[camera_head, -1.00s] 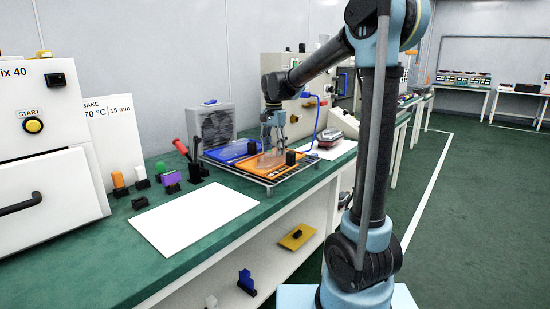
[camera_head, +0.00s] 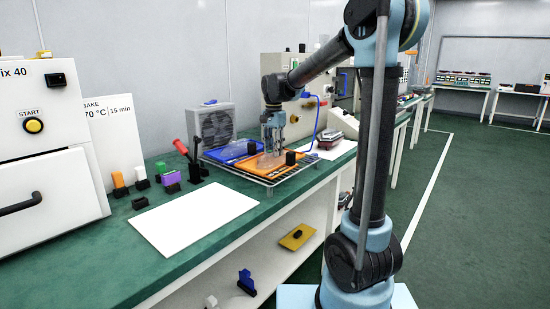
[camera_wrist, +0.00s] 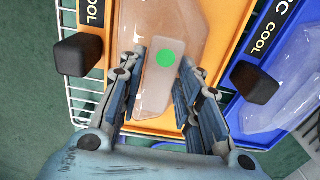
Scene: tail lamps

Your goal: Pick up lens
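A clear, pinkish-looking lens (camera_wrist: 155,92) lies on the orange tray (camera_wrist: 233,20) in the wrist view. A white label with a green dot is on it. In the head view the lens is small and partly hidden by my gripper (camera_head: 272,148). In the wrist view my gripper (camera_wrist: 162,60) points down over the lens. Its two fingers stand along both sides of the lens's narrow part and seem to touch it. The lens seems to rest on the tray still.
A blue tray (camera_wrist: 235,127) with another clear lens (camera_wrist: 300,70) lies beside the orange one on a wire rack (camera_head: 268,183). Black knobs (camera_wrist: 78,55) (camera_wrist: 254,82) stand close to both sides of my gripper. A fan (camera_head: 213,124) stands behind; a white sheet (camera_head: 193,213) lies in front.

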